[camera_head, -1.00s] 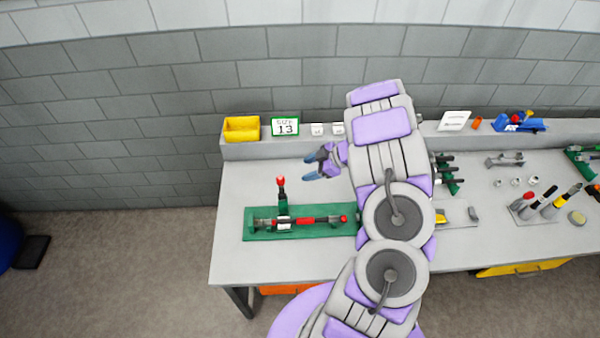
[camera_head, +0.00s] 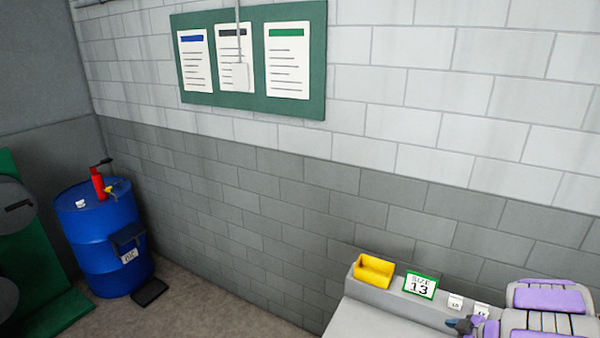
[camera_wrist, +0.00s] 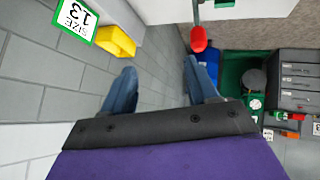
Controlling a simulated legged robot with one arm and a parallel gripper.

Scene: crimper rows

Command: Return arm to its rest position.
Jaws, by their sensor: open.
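My arm (camera_head: 548,312), purple and grey, shows at the lower right of the head view, over the back of the workbench. My gripper (camera_head: 462,325) is partly in view there, near the back ledge and just below the small white tags. In the wrist view my gripper (camera_wrist: 160,88) has its two blue fingers spread apart with nothing between them. The floor and grey wall show through the gap.
A yellow bin (camera_head: 373,271) and a "SIZE 13" sign (camera_head: 420,285) stand on the bench's back ledge. A blue drum (camera_head: 103,240) stands at the left. A green board (camera_head: 247,98) hangs on the wall. A red knob (camera_wrist: 198,39) shows near the gripper in the wrist view.

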